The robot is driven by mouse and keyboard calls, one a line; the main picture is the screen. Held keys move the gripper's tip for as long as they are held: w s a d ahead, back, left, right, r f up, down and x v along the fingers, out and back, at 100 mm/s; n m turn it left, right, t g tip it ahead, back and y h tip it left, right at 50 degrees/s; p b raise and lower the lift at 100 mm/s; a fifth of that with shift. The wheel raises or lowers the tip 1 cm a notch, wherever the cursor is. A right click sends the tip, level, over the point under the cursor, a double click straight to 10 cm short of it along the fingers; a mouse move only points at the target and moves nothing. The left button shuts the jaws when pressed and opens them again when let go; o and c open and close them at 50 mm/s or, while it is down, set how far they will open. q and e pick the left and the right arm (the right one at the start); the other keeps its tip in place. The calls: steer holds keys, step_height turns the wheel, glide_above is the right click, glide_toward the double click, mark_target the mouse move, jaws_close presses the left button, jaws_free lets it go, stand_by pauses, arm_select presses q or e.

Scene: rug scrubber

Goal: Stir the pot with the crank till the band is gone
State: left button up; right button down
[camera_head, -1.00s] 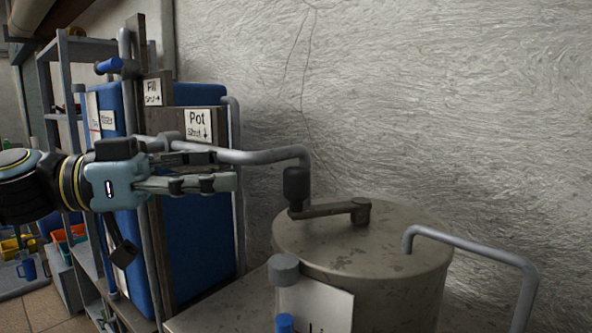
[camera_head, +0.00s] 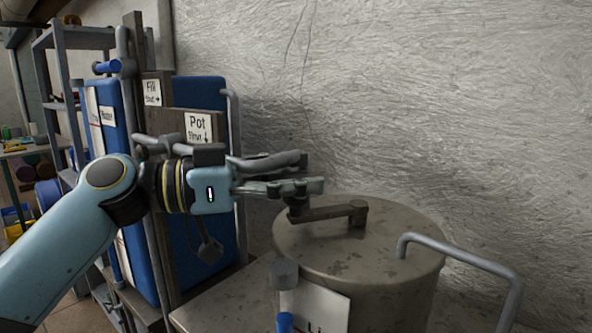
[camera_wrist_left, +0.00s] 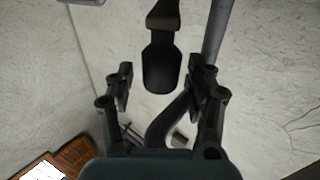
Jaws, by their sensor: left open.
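The grey metal pot (camera_head: 395,280) stands at the lower right in the head view, lid on. Its crank has a flat arm (camera_head: 330,212) lying across the lid, with a dark upright handle at its left end. My left gripper (camera_head: 305,187) is open at that handle and covers much of it in the head view. In the left wrist view the dark handle (camera_wrist_left: 160,68) stands between and just beyond the open fingers (camera_wrist_left: 161,80). Contact cannot be told. No band can be made out. My right gripper is out of view.
A grey pipe (camera_head: 265,163) runs just behind my left gripper toward the pot. A bent grey pipe (camera_head: 470,258) rises at the pot's right. A blue tank (camera_head: 200,95) with a "Pot" sign (camera_head: 199,127) stands left. The wall is close behind.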

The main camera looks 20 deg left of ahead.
arm_select(q)
steer(key=c, duration=1.1)
jaws_close()
steer(key=shift+w+d, duration=0.1)
steer(key=shift+d, duration=0.05)
